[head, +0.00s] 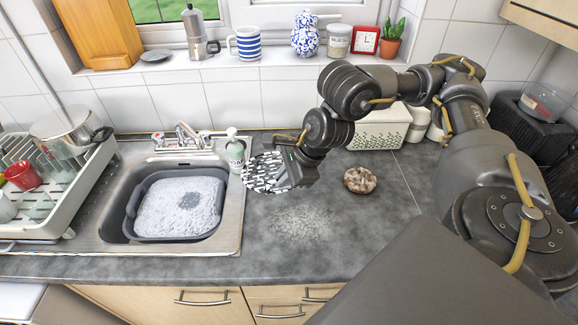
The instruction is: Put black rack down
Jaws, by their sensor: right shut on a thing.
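My right gripper (292,170) reaches in from the right and hangs above the counter, just right of the sink. It is shut on a round black-and-white patterned thing (264,173), which looks like a plate or trivet. Its fingertips are partly hidden behind the wrist and this thing. A black rack-like block (535,125) stands on the counter at the far right, apart from the gripper, with a clear container (543,101) on top. I cannot tell whether this block is the rack named. My left gripper is out of view.
A sink (228,225) with a grey basin of suds (180,205) lies left. A soap bottle (236,150) stands at its back right corner. A brown round thing (360,180) and a whitish speckled patch (302,219) are on the counter (350,250). The front counter is clear.

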